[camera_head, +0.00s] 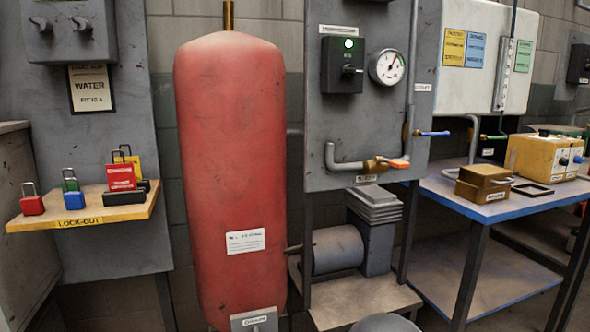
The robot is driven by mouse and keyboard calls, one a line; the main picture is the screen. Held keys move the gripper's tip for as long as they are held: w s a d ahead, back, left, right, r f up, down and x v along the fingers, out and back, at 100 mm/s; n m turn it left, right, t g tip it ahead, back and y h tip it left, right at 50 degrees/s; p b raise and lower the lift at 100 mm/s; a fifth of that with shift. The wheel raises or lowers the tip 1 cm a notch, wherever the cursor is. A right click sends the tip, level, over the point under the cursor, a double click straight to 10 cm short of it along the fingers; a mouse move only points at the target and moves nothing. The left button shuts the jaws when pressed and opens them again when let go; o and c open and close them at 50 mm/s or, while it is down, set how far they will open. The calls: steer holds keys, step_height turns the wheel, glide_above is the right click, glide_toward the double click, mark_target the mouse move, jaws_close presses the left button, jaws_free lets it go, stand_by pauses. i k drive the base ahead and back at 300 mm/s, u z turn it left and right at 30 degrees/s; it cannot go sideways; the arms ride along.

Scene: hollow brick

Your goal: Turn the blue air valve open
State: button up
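A small blue valve lever (432,133) sticks out to the right from the grey pipe at the right edge of the grey panel. It lies about level, across the upright pipe. A brass valve with an orange lever (397,163) sits lower on the same panel, at the end of a bent grey pipe. My gripper is not in view, and nothing touches the blue lever.
A round gauge (387,67) and a black switch box with a green light (342,65) are above the valves. A red tank (230,170) stands left. A blue-topped table (500,205) with yellow boxes stands right. A lockout shelf (85,212) holds padlocks.

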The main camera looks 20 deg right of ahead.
mark_target(435, 134)
steer(key=u, duration=2.8)
steer(key=k, duration=1.7)
steer(key=z, duration=2.6)
